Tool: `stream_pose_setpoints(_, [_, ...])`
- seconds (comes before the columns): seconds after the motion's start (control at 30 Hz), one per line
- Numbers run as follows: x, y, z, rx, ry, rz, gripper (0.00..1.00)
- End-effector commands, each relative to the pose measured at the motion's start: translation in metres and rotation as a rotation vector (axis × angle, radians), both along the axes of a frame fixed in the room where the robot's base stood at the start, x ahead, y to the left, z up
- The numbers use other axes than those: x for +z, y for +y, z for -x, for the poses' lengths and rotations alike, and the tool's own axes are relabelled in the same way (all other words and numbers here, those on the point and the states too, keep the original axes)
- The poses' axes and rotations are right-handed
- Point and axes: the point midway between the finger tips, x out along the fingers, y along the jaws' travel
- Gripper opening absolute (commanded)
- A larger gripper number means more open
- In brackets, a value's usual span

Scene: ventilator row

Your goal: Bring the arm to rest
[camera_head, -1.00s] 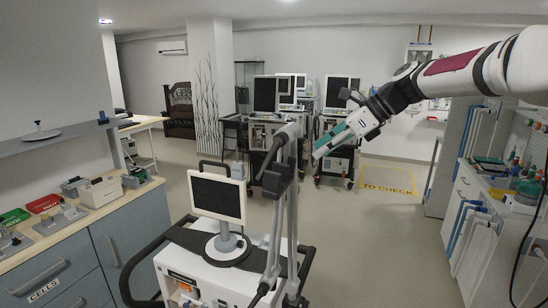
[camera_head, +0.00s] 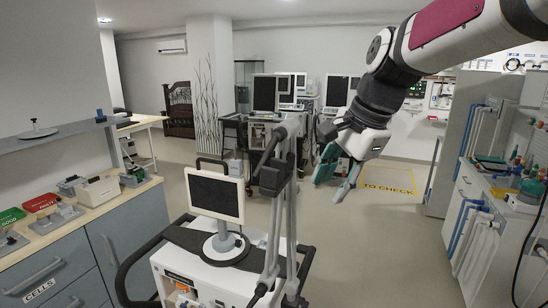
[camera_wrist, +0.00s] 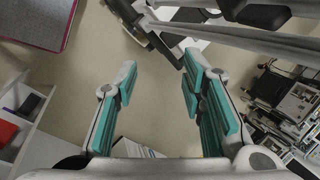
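My gripper (camera_head: 338,172) hangs at the end of my white arm, which comes in from the upper right of the head view. Its fingers with teal pads point down, in the air to the right of the ventilator cart. In the wrist view my gripper (camera_wrist: 158,95) is open, with its two teal-padded fingers wide apart. Only bare floor shows between them, and nothing is held.
A ventilator with a screen (camera_head: 216,196) and upright tubing arms (camera_head: 291,200) stands close in front. A counter (camera_head: 130,205) is at left. A cabinet with blue handles (camera_head: 462,210) is at right. More ventilators (camera_head: 265,95) stand behind. The floor marked "TO CHECK" (camera_head: 388,187) is clear.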

Motion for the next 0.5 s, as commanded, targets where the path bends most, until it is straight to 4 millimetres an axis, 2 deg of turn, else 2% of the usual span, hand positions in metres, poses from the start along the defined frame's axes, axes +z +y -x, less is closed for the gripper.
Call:
stream_pose_setpoints(0.03, [-0.001, -0.003, 0.018, 0.068, -0.033, 0.066, 0.37])
stream_pose_setpoints(0.27, [-0.011, -0.032, 0.096, 0.405, -0.157, 0.336, 0.37])
stream_pose_setpoints(0.4, [-0.025, -0.052, 0.142, 0.610, -0.219, 0.469, 0.37])
stream_pose_setpoints(0.5, [-0.038, -0.063, 0.168, 0.743, -0.258, 0.543, 0.37])
